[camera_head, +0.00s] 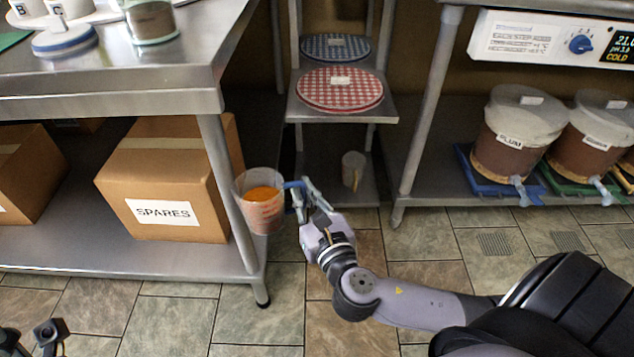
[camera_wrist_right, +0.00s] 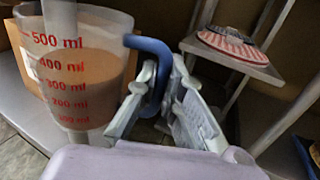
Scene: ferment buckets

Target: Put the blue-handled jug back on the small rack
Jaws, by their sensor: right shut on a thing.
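The blue-handled jug (camera_head: 262,212) is a clear measuring jug with red markings and orange-brown contents. My right gripper (camera_head: 297,190) is shut on its blue handle and holds the jug roughly upright in front of the left bench's leg. In the right wrist view the jug (camera_wrist_right: 88,75) is at the left and its handle is between the fingers (camera_wrist_right: 160,100). The small rack (camera_head: 300,110) stands behind, between the benches, with checkered round covers on its upper shelves. Another jug (camera_head: 353,170) with a tan handle stands on its bottom shelf.
A steel bench (camera_head: 120,92) with a "SPARES" box (camera_head: 165,180) on its lower shelf stands left. Right, a "PLUM" bucket (camera_head: 512,135) and another bucket (camera_head: 590,140) sit in trays on a low shelf. The bottom rack shelf has bare room beside the tan-handled jug.

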